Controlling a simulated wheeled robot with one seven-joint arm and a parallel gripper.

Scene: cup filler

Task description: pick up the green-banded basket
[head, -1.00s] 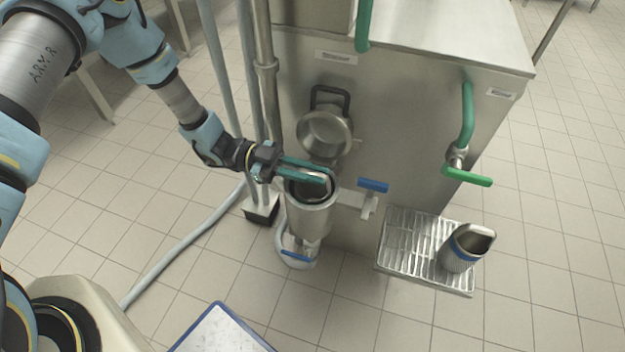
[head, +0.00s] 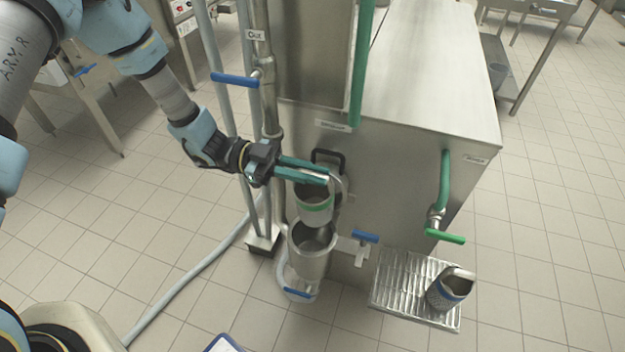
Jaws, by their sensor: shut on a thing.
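The green-banded basket (head: 314,206) is a metal cup with a green band near its rim. It hangs under my gripper (head: 326,178), above the open metal cylinder (head: 312,250) fixed to the machine's front. My gripper is shut on the basket's curved metal handle at its upper right. The basket looks roughly upright. Its lower edge overlaps the cylinder's opening in the picture, and I cannot tell if its bottom is fully clear of it.
A blue-handled valve (head: 365,237) and a green-handled tap (head: 445,236) stick out nearby. Vertical pipes (head: 268,100) with a blue lever (head: 234,79) stand close to my arm.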

